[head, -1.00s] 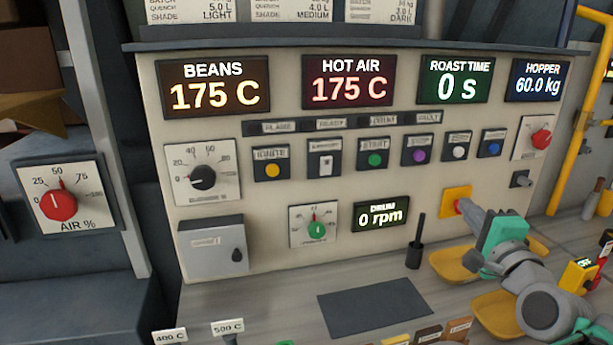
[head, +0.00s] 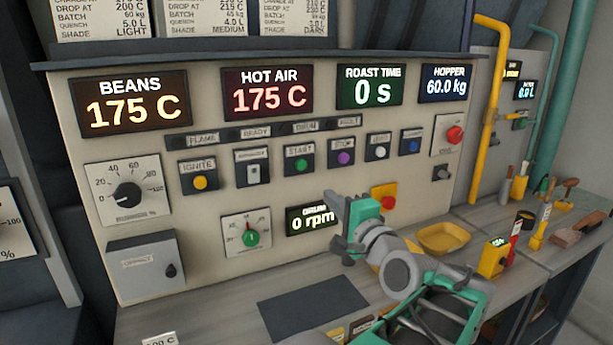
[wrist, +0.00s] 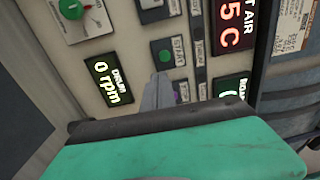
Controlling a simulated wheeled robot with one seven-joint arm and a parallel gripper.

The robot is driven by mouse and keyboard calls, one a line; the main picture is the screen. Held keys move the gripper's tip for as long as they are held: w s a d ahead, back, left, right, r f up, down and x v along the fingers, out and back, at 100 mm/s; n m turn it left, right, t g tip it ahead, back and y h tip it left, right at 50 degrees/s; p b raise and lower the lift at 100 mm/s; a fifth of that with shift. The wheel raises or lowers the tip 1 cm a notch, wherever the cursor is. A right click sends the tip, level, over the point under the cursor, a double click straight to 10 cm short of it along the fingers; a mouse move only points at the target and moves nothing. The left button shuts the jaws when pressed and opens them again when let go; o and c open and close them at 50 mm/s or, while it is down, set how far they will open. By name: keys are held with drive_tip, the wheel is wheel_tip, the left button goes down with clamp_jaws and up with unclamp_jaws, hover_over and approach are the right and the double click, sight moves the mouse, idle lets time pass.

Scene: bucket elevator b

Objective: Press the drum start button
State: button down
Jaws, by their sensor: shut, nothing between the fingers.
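The green start button (head: 301,164) sits on the cream control panel (head: 210,205) under a START label, between a white switch and the purple stop button (head: 344,158). It also shows in the wrist view (wrist: 165,56), just beyond the fingertips. My gripper (head: 333,203) is shut and empty, in front of the panel at the drum display (head: 305,220), which reads 0 rpm. It is below and right of the start button in the head view and appears apart from it. In the wrist view the shut fingers (wrist: 160,82) partly cover the purple button.
A red button on a yellow plate (head: 383,196) is right of my gripper. A yellow ignite button (head: 200,182) and a green knob dial (head: 250,237) are to the left. Below is a counter with a dark mat (head: 312,307) and a yellow tray (head: 443,238).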

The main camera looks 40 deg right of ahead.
sight(302, 170)
drive_tip(key=p+x, duration=0.2)
drive_tip(key=x, duration=1.1)
drive_tip(key=shift+w+p, duration=0.1)
drive_tip(key=shift+p, duration=0.2)
